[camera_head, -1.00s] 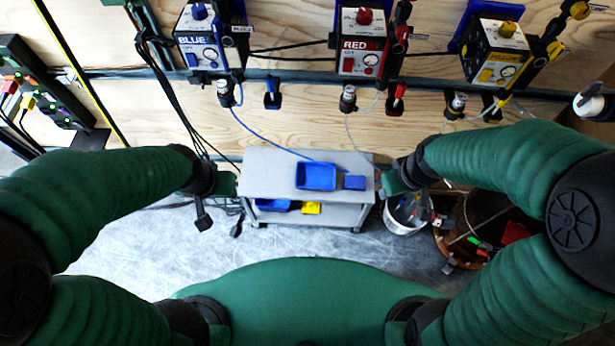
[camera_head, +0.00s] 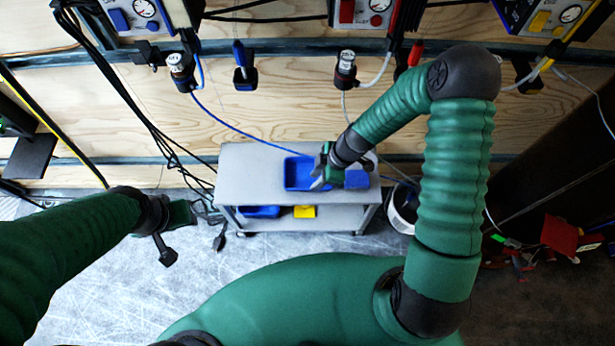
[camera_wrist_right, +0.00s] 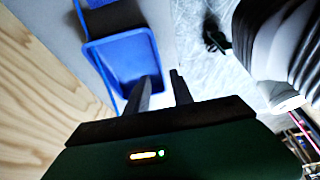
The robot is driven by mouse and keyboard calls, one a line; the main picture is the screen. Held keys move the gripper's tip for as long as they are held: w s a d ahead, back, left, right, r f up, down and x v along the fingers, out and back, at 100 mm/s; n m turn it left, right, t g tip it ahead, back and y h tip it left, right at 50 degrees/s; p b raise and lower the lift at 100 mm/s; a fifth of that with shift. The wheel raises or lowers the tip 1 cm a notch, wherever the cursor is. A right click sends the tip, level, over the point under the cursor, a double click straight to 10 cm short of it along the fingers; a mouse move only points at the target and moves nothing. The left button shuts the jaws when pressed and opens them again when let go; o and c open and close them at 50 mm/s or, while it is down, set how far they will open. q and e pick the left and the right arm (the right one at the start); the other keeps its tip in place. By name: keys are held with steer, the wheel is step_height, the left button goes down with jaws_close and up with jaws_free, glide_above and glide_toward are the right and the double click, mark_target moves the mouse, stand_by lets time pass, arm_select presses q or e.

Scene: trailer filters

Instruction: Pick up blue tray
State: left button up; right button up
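The blue tray (camera_head: 299,173) lies on the top of the grey cart (camera_head: 245,180). It also shows in the right wrist view (camera_wrist_right: 128,60), open side towards the camera. My right gripper (camera_head: 318,183) is over the tray's right part and hides some of it. In the right wrist view its two fingers (camera_wrist_right: 163,88) stand apart, with the left one in front of the tray's near rim and the right one outside it. Nothing shows between them, and I cannot tell whether they touch the tray. My left gripper (camera_head: 185,215) is left of the cart, its fingers unclear.
A smaller blue block (camera_head: 357,179) lies right of the tray. A blue bin (camera_head: 258,211) and a yellow item (camera_head: 304,212) are on the lower shelf. A white bucket (camera_head: 402,212) stands right of the cart. A blue hose (camera_head: 235,133) runs down behind the tray.

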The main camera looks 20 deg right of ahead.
mark_target(308, 175)
steer(key=b+x, duration=0.2)
steer(key=x, duration=0.4)
steer(key=shift+d+f, duration=0.15)
steer(key=shift+f, duration=0.05)
steer(key=shift+r, duration=0.1)
steer(key=shift+c, duration=0.2)
jaws_close()
stand_by(0.8)
